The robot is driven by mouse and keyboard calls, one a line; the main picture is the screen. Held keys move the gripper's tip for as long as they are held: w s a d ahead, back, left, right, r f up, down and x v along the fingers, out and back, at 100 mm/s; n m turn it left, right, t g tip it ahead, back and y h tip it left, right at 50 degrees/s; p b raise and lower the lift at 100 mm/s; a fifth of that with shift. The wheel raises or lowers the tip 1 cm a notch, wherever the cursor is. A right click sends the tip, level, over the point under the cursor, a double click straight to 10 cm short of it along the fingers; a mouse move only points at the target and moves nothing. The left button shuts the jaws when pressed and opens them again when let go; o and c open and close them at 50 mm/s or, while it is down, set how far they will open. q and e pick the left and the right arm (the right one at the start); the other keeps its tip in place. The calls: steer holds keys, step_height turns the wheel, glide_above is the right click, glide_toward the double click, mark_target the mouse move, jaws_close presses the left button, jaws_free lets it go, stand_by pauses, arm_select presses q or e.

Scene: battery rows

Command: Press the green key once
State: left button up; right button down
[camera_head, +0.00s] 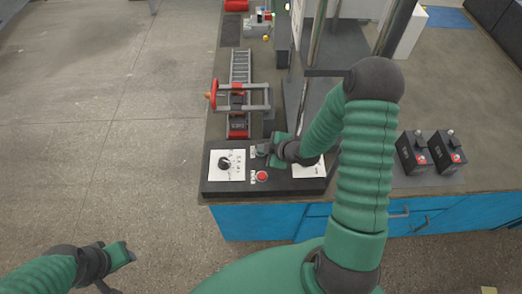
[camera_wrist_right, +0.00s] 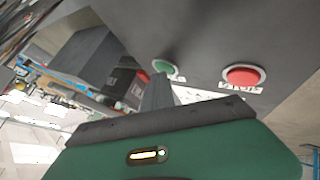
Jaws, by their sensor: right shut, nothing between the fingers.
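The green key (camera_wrist_right: 165,67) is a round button with a pale ring on a dark control panel (camera_head: 235,188). In the wrist view it shows just beyond the tip of my right gripper (camera_wrist_right: 157,90). The gripper is shut and empty, its fingers pointing at the key; I cannot tell whether they touch it. In the head view the right gripper (camera_head: 268,150) is over the upper middle of the panel and partly covers the green key. My left gripper (camera_head: 122,268) is at the lower left, over the floor and away from the panel; its opening is unclear.
A red key (camera_head: 262,176) sits close to the green one; it also shows in the wrist view (camera_wrist_right: 243,76). A small conveyor (camera_head: 240,70) with a red wheel lies behind. Two dark batteries (camera_head: 412,152) (camera_head: 447,152) stand at right.

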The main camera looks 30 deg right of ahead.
steer(key=shift+d+r+p, duration=0.1)
steer(key=shift+r+p, duration=0.65)
steer(key=shift+r, duration=0.05)
step_height(320, 180, up, 5)
steer(key=p, duration=0.4)
stand_by(0.6)
